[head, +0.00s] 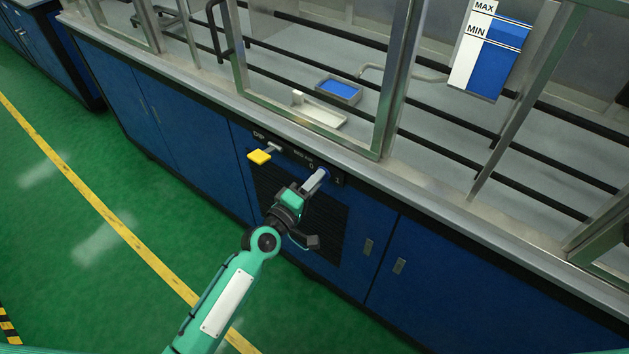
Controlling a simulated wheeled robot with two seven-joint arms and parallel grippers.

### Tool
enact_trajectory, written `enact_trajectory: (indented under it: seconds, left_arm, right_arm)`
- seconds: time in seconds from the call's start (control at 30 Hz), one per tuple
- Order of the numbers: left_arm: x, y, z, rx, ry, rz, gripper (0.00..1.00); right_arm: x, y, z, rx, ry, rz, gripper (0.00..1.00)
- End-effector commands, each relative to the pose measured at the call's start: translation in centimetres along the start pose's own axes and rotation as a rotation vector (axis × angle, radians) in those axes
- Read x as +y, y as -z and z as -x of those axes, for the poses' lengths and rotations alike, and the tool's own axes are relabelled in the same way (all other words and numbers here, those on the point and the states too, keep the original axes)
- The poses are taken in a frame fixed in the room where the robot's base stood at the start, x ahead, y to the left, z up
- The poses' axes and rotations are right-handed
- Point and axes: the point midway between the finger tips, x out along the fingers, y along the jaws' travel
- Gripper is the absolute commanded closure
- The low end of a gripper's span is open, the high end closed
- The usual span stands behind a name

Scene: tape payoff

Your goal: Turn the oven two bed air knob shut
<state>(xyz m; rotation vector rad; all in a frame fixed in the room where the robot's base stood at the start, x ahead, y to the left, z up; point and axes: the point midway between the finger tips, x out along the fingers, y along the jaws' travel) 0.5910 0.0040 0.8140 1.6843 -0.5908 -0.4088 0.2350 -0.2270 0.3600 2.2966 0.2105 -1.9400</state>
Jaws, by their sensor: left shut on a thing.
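The bed air knob (325,173) sits on the black control strip (291,158) along the top of the blue cabinet front, between small marks 0 and 1. My left gripper (316,181) reaches up to it from below and is shut on it. The fingers hide most of the knob, so its exact angle is hard to tell. My right gripper is not in view.
A yellow-ended lever (260,156) sticks out left of the knob. A dark vent grille (325,232) lies below. Above are the bench edge, a metal-framed enclosure, a blue-filled tray (338,90) and a MAX/MIN level gauge (488,52). Green floor is clear at left.

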Motion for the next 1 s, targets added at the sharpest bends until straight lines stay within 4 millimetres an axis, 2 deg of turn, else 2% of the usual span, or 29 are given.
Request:
enact_trajectory:
  seconds: [0.37, 0.67, 0.7, 0.77, 1.0]
  left_arm:
    - [0.07, 0.13, -0.02, 0.006, -0.001, 0.056, 0.95]
    - [0.07, 0.12, -0.02, 0.006, -0.001, 0.055, 0.95]
    - [0.07, 0.12, -0.02, 0.006, -0.001, 0.055, 0.65]
    - [0.06, 0.1, -0.02, 0.005, -0.001, 0.055, 0.53]
    - [0.02, 0.04, -0.01, 0.004, 0.0, 0.054, 0.51]
  right_arm:
    - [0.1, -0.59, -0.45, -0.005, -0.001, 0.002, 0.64]
    - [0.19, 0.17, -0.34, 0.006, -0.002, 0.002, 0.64]
    - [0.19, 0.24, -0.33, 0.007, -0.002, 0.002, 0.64]
    - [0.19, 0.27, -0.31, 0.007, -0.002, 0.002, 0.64]
    - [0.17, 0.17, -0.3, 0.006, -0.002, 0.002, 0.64]
